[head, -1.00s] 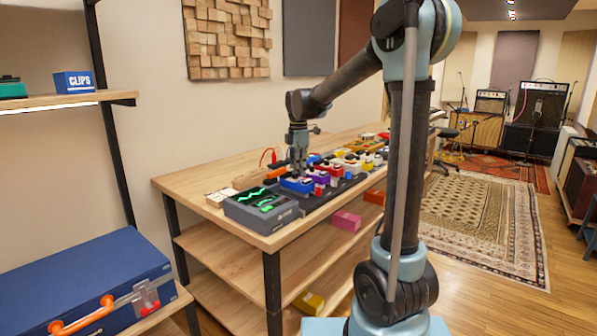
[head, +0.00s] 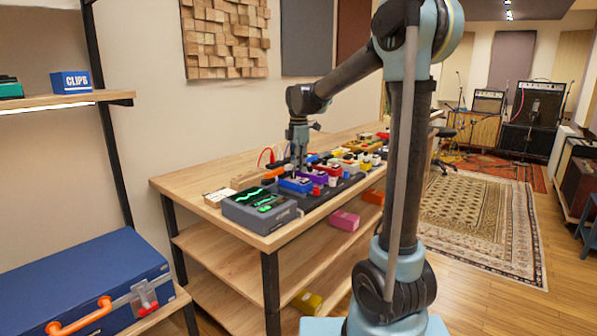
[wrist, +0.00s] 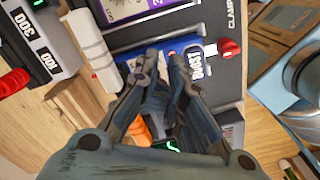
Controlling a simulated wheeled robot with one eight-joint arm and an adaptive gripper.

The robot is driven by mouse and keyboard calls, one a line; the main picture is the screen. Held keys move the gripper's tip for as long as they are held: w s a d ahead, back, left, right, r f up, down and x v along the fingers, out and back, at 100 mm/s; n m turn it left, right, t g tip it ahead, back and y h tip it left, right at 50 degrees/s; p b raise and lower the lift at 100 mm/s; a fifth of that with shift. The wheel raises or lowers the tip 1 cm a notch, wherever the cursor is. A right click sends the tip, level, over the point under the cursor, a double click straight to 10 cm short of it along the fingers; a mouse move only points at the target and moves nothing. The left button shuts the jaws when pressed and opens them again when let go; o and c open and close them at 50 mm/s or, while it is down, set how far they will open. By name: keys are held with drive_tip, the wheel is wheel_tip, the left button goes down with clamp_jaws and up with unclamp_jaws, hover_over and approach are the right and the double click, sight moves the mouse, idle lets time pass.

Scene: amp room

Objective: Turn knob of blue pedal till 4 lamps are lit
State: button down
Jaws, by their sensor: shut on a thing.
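The blue pedal (head: 296,185) lies near the front end of the pedal row on the wooden table. In the wrist view the blue pedal (wrist: 183,44) shows a white BOOST label, partly covered by my fingers. My gripper (head: 299,170) points down over this pedal. In the wrist view my gripper (wrist: 160,62) has its fingertips close together at the pedal's top. It is shut on the knob, which the fingers hide.
A grey device with green traces (head: 260,208) stands at the table's near corner. A purple pedal (head: 318,176) and several other pedals stand close behind the blue one. A red plug or knob (wrist: 229,48) sits beside it in the wrist view. A blue case (head: 80,280) is at left.

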sight(299, 178)
wheel_tip(299, 178, up, 4)
drive_tip(key=shift+r, duration=0.25)
idle(0.4)
drive_tip(key=shift+w+a+f, duration=0.1)
drive_tip(key=shift+w+f, duration=0.15)
drive_tip(key=shift+f, duration=0.75)
drive_tip(key=shift+w+d+f, duration=0.1)
drive_tip(key=shift+w+f, duration=0.1)
drive_tip(key=shift+f, duration=0.8)
drive_tip(key=shift+w+a+f, duration=0.1)
drive_tip(key=shift+w+f, duration=0.15)
drive_tip(key=shift+f, duration=0.75)
drive_tip(key=shift+s+a, duration=0.4)
drive_tip(key=shift+a, duration=0.05)
drive_tip(key=shift+s+d, duration=0.15)
drive_tip(key=shift+s, duration=0.2)
drive_tip(key=shift+d, duration=0.2)
idle(0.3)
